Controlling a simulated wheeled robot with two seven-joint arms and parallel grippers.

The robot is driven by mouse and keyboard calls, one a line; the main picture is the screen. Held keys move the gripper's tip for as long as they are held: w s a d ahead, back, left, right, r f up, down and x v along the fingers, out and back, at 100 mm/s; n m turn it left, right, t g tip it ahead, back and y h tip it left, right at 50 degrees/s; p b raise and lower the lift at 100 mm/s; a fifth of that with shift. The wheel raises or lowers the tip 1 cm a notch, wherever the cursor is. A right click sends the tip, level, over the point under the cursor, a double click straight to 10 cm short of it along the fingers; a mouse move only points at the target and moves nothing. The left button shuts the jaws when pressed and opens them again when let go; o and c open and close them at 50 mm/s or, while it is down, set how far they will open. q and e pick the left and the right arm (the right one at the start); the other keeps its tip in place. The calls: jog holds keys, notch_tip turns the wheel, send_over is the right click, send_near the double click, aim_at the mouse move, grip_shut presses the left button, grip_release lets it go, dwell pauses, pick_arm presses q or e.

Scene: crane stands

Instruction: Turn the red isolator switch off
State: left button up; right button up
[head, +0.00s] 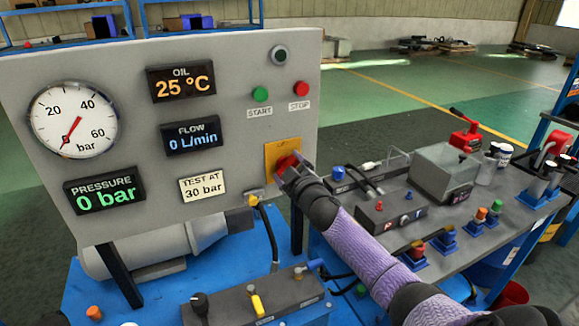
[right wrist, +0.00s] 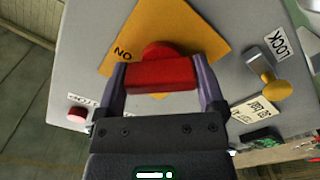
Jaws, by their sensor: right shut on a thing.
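The red isolator switch (head: 287,164) sits on a yellow plate (head: 270,151) at the lower right of the grey panel (head: 235,70). My right gripper (head: 290,170) reaches it from the right and hides part of it. In the right wrist view, the red handle (right wrist: 160,75) lies between the two fingers of my right gripper (right wrist: 162,88), which are shut on its ends. An "ON" label (right wrist: 123,54) shows on the yellow plate beside the handle. My left gripper is not in view.
The panel has a round gauge (head: 73,120), a green START button (head: 261,94) and a red STOP button (head: 301,88). A cluttered bench (head: 480,215) stands at right.

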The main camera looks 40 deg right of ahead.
jog(key=n, duration=0.4)
jog(key=shift+n, duration=0.3)
jog(key=shift+a+n, duration=0.1)
jog(key=shift+n, duration=2.2)
jog(key=o, duration=1)
jog(key=shift+c, duration=0.2)
jog(key=p+v, duration=0.2)
jog(key=v, duration=0.8)
jog(key=shift+p, duration=0.3)
